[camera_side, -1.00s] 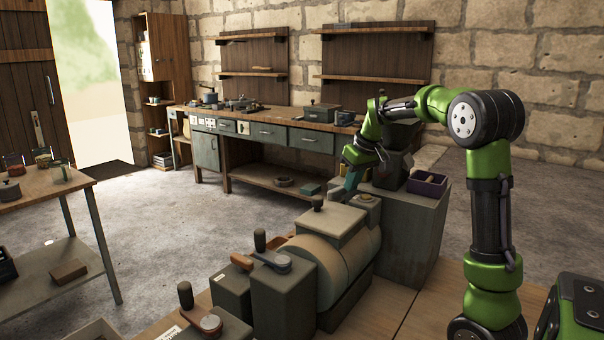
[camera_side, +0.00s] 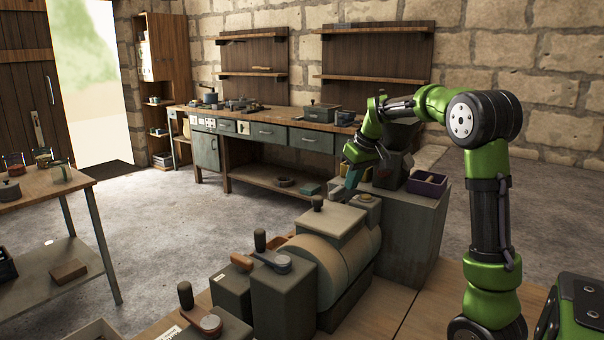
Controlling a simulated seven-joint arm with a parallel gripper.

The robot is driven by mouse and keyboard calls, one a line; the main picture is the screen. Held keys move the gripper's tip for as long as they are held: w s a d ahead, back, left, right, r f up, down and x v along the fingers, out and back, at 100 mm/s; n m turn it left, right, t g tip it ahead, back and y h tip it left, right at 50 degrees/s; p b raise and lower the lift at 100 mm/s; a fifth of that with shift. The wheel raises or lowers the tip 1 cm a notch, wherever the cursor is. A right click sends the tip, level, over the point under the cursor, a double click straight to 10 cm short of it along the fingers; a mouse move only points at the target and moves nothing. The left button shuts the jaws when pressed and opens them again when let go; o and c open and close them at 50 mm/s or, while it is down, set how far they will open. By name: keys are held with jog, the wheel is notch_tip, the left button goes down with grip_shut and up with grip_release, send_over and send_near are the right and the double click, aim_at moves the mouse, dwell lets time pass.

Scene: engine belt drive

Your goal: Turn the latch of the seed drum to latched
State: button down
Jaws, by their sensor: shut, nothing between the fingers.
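The seed drum appears to be the beige cylinder (camera_side: 325,262) lying in a dark housing, with a box-like lid (camera_side: 333,222) on top. A dark upright knob (camera_side: 317,203) stands on the lid. I cannot make out for certain which part is the latch or how it is turned. My gripper (camera_side: 352,181) points down just behind the lid, above a small rounded metal part (camera_side: 367,198) at the far end of the drum. It is shut and empty. Whether its tips touch anything is too small to tell.
A crank with a dark grip (camera_side: 272,260) sits on a grey block in front of the drum, and another red-hubbed crank (camera_side: 207,322) is nearer. A purple bin (camera_side: 427,184) stands on the grey cabinet (camera_side: 410,225) beside my gripper. Open floor lies left of the drum.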

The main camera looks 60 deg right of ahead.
jog(key=v, duration=1.6)
jog(key=a+f+m+t+y, duration=0.1)
jog(key=a+f, duration=0.4)
jog(key=a, duration=0.2)
jog(key=a+f+m+t, duration=0.1)
jog(key=a+f, duration=0.3)
jog(key=a, duration=0.3)
jog(key=s+a+f+y, duration=0.1)
jog(key=s+a+f, duration=0.1)
jog(key=a, duration=0.3)
jog(key=s+a+f+n, duration=0.1)
jog(key=s+a+f, duration=0.2)
jog(key=a, duration=0.2)
jog(key=s+a+f+n+t+y, duration=0.1)
jog(key=s+a+f, duration=0.1)
jog(key=a, duration=0.2)
jog(key=shift+s+a+f+y, duration=0.2)
jog(key=shift+a+y, duration=0.1)
jog(key=shift+a, duration=0.1)
